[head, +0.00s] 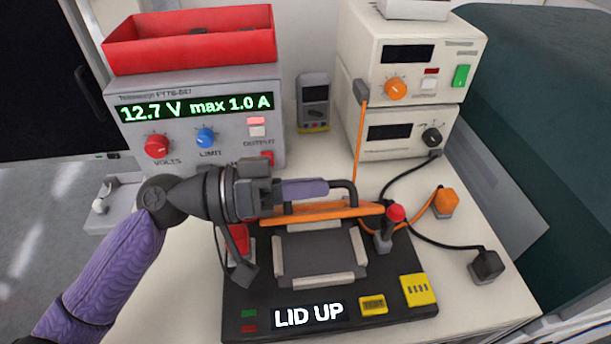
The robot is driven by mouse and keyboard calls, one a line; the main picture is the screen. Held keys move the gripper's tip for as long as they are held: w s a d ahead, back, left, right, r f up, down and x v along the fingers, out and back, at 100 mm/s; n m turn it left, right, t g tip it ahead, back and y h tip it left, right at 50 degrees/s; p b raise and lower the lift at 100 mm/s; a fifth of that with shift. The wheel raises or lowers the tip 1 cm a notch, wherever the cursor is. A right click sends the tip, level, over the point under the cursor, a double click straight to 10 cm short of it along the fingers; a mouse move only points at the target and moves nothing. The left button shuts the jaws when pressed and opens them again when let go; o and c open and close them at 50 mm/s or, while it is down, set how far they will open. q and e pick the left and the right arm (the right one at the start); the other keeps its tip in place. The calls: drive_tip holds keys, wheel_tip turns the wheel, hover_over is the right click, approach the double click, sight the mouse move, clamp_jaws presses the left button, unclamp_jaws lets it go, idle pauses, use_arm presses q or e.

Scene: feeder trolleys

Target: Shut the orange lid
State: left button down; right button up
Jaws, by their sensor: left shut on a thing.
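The orange lid (325,213) stands raised at the back of the black test fixture (240,300) and shows nearly edge-on as a thin orange band. A black bar handle (351,192) with a purple grip sleeve is on the lid's far side. My left gripper (268,188) comes in from the left and is shut on the left part of the handle, hiding that end. Below the lid is a dark square bed (318,255) with pale edge strips. The fixture's display (308,315) reads "LID UP". My right gripper is not in view.
A power supply (195,105) with a red bin (190,45) stands behind left, stacked cream instruments (410,60) behind right. A red-knobbed post (396,214) stands by the lid's right end. Orange and black leads run right to plugs (446,202). The front-right tabletop is clear.

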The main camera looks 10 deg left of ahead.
use_arm(q)
drive_tip(key=shift+s+d+f+m+b, duration=0.15)
drive_tip(key=shift+s+f+b, duration=0.15)
drive_tip(key=shift+s+f, duration=0.1)
drive_tip(key=shift+s+d+f+m+b, duration=0.15)
drive_tip(key=shift+s+f+b, duration=0.1)
drive_tip(key=shift+s, duration=0.15)
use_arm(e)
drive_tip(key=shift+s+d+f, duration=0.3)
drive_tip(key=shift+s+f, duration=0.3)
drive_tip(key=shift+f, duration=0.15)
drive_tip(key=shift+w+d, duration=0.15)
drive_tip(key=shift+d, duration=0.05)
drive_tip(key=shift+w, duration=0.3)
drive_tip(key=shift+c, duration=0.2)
